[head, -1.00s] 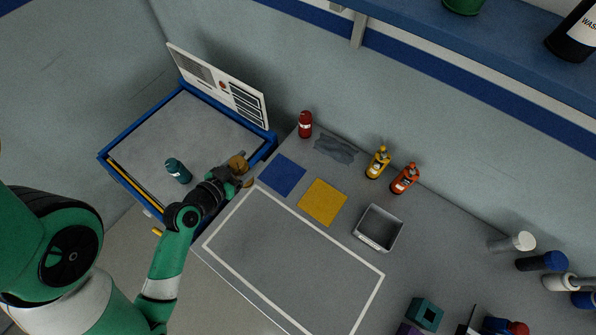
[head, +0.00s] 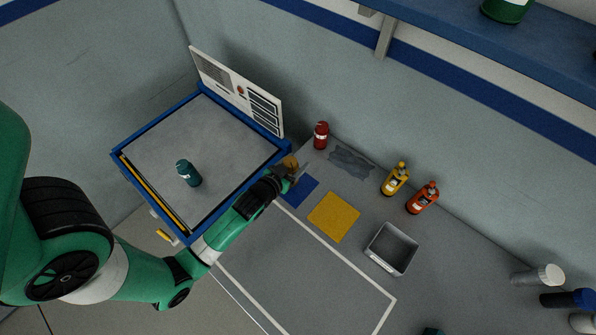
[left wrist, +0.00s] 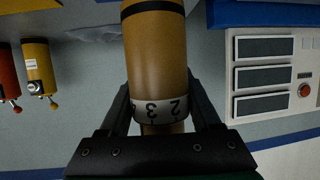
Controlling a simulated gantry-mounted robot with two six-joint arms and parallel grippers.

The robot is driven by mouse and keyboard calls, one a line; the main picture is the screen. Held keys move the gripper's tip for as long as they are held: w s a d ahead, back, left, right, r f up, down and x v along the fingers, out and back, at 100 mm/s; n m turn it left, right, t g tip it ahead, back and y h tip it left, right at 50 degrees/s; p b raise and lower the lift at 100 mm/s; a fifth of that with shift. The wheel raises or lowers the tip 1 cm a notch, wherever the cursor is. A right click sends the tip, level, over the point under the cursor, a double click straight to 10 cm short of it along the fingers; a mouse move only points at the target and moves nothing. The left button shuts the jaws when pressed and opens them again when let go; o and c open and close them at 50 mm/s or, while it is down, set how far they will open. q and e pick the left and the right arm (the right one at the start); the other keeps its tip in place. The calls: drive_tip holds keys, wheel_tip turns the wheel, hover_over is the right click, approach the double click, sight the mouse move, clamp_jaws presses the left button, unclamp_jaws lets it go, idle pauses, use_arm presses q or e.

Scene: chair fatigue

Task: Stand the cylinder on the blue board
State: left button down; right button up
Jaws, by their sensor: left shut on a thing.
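The cylinder is orange-brown with dark bands and a white numbered band. In the left wrist view the cylinder (left wrist: 157,60) fills the middle between the two dark fingers. In the head view only a small part of the cylinder (head: 290,161) shows beyond my left gripper (head: 291,174), which is shut on it. The blue board (head: 304,189) is a flat blue square on the grey table, partly covered by the gripper in the head view. Cylinder and gripper appear beside its upper left part; their height above it cannot be told. My right gripper is not in view.
A blue-rimmed tray (head: 118,158) with a teal bottle (head: 188,173) lies left. A white panel (head: 237,88) stands behind it. A red bottle (head: 321,136) stands near the board; a yellow square (head: 334,216) lies beside it. Yellow and orange bottles and a grey bin stand right.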

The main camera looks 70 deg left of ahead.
use_arm(q)
drive_tip(key=f+b, duration=0.1)
drive_tip(key=w+f+b, duration=0.1)
drive_tip(key=f, duration=0.1)
drive_tip(key=shift+a+f, duration=0.1)
drive_tip(key=shift+f, duration=0.4)
drive_tip(key=shift+f, duration=0.15)
drive_tip(key=shift+c, duration=0.5)
unclamp_jaws()
